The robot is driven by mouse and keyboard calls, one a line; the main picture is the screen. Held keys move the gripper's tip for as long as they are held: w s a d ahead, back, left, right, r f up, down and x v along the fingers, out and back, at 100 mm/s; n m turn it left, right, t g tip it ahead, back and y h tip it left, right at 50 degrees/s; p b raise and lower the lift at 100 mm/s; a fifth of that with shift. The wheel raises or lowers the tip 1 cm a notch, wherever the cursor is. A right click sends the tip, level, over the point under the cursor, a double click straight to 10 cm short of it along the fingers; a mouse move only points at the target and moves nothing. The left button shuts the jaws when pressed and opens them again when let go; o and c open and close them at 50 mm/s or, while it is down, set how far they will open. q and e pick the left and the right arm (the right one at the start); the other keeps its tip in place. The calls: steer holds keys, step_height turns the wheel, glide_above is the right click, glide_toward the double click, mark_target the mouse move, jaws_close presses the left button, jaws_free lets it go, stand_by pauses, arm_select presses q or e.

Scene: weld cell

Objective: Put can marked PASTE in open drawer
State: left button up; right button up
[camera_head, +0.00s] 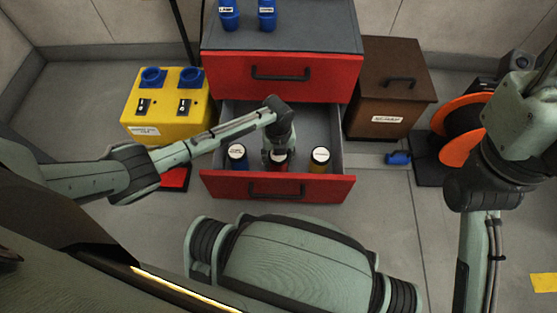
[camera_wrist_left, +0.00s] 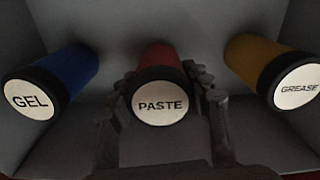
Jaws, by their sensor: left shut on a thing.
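The red can marked PASTE (camera_wrist_left: 160,104) has a black rim and a white lid label, and stands in the open drawer (camera_head: 225,187). It shows in the head view (camera_head: 278,162), partly hidden by my left gripper (camera_head: 279,152). In the left wrist view my left gripper (camera_wrist_left: 163,110) has one finger on each side of this can and is shut on it. The open drawer has a red front and grey inside. My right gripper is not in view; only part of the right arm shows at the right.
In the drawer, a blue GEL can (camera_wrist_left: 70,75) stands left of the PASTE can and a yellow GREASE can (camera_wrist_left: 262,62) right of it. A yellow box (camera_head: 165,108) stands left of the cabinet (camera_head: 225,75), a brown box (camera_head: 388,95) and orange reel (camera_head: 460,125) right.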

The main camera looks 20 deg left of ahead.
arm_select(q)
steer(key=shift+f, duration=0.15)
steer(key=o, duration=1.5)
